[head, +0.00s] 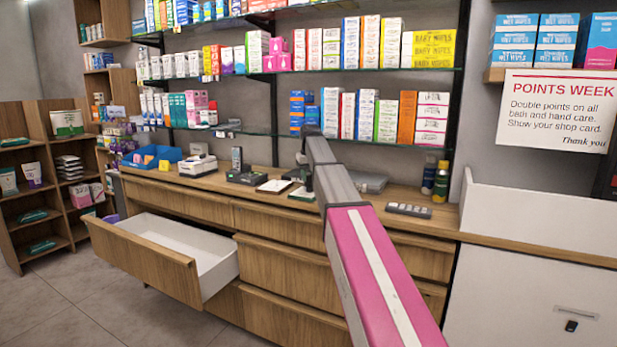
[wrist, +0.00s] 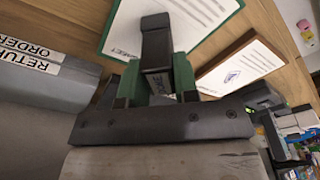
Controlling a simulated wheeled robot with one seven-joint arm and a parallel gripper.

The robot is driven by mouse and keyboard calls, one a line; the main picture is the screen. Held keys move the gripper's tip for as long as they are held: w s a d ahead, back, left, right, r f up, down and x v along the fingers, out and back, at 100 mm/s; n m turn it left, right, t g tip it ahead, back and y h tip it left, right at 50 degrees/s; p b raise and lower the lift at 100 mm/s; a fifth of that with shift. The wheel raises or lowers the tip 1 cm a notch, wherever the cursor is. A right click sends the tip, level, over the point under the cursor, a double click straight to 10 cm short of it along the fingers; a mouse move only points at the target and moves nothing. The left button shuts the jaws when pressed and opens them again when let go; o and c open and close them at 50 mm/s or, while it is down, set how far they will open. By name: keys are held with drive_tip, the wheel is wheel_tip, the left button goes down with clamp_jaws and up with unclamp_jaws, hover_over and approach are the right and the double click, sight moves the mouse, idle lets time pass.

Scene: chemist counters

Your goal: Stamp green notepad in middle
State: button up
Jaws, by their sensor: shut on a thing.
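The green notepad (head: 301,194) lies on the wooden counter, partly hidden by my arm. In the wrist view the green-edged notepad (wrist: 190,22) has a white page with print and lies just beyond my gripper. My gripper (wrist: 158,85) is shut on a dark stamp (wrist: 157,48), which shows between its jaws over the notepad's near part. Whether the stamp touches the page I cannot tell. In the head view my gripper (head: 307,182) is small and blends with the dark items around it.
A brown-edged notepad (wrist: 240,66) lies to the right of the green one, also seen in the head view (head: 273,186). A grey binder (wrist: 45,75) labelled "RETURN ORDER" lies at left. A drawer (head: 165,250) stands open below the counter. Shelves of boxes rise behind.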

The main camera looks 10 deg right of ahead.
idle(0.4)
drive_tip(key=shift+r, duration=3.45)
